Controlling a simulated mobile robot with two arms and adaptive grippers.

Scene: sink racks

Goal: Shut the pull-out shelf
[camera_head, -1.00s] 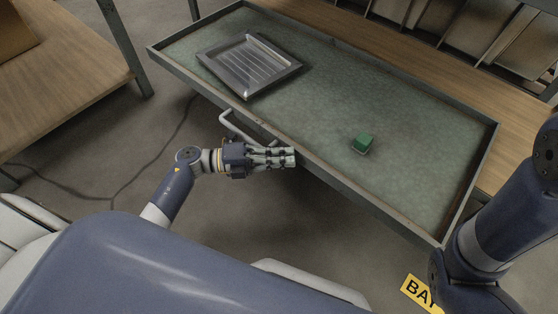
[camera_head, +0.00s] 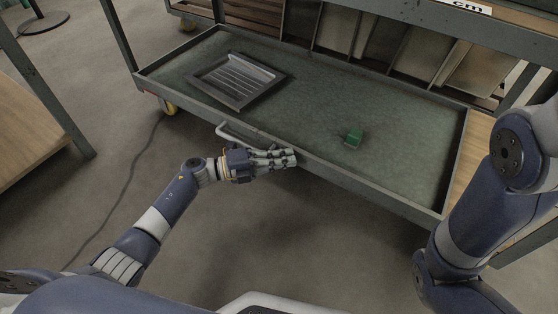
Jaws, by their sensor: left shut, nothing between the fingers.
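The pull-out shelf (camera_head: 395,202) is a grey-green tray with a raised metal rim, extending toward me from a cart frame. A pale bar handle (camera_head: 232,135) is fixed on its front edge. My left gripper (camera_head: 294,158) is shut and empty, its fingertips against or very close to the front rim, just right of the handle. Whether it touches the rim I cannot tell. My right arm (camera_head: 480,210) comes in at the right edge; its gripper is out of view.
Upright boards (camera_head: 385,45) stand in slots behind the shelf. A wooden table (camera_head: 30,125) is at left. The floor in front of the shelf is open.

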